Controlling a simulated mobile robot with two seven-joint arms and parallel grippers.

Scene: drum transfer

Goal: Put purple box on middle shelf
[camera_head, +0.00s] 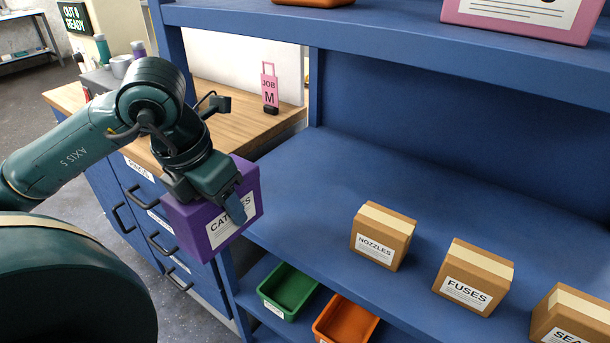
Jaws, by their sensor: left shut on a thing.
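The purple box (190,226) has a white label that is partly covered by my gripper. My left gripper (236,205) is shut on the purple box and holds it in front of the left end of the blue shelf unit, near the height of the middle shelf (310,185). The box is slightly tilted in the picture. The left part of the middle shelf is bare. My right gripper is not in view.
On the middle shelf stand cardboard boxes labelled NOZZLES (383,238) and FUSES (473,277), and another (572,318) at the right edge. A green bin (288,291) and an orange bin (345,322) sit below. A blue upright post stands beside the purple box.

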